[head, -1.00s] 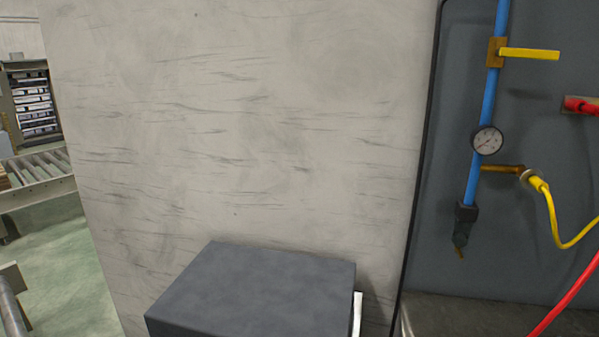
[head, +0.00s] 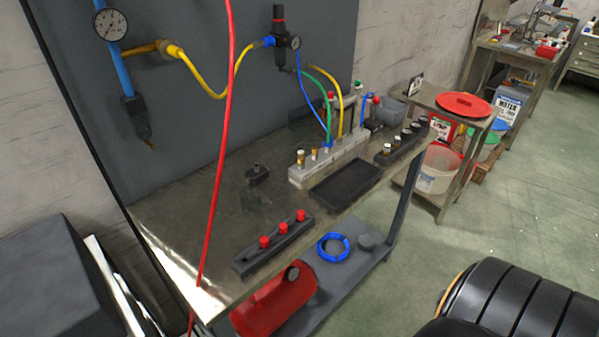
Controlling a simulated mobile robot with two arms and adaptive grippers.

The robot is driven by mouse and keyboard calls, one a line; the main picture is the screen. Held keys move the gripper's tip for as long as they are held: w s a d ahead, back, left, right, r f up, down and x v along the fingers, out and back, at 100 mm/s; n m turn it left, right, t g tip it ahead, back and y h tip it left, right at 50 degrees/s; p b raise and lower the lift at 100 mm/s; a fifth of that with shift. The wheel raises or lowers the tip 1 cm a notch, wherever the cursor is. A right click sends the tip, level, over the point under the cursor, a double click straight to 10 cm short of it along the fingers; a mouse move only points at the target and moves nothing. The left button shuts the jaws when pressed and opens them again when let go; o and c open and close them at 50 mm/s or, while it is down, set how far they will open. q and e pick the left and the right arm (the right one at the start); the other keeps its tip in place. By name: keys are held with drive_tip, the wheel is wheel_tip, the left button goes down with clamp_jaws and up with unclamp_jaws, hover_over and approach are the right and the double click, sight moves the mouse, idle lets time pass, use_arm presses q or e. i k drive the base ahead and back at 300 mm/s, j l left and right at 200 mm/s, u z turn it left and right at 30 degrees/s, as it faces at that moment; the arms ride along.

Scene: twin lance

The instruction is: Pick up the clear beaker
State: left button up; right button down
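I cannot make out a clear beaker for certain. A faint, see-through shape (head: 258,204) shows on the metal workbench (head: 180,215), left of the middle, but it is too dim to name. Neither of my grippers is in the head view.
A red hose (head: 216,190) hangs in front of the bench. On the bench are a black tray (head: 345,186), a grey manifold block (head: 325,163) and a dark rack with red knobs (head: 272,246). A red tank (head: 272,302) sits below. A side table (head: 425,97) stands right, with open green floor (head: 540,190) beyond.

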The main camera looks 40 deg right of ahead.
sight(250, 195)
drive_tip(key=z, duration=0.9)
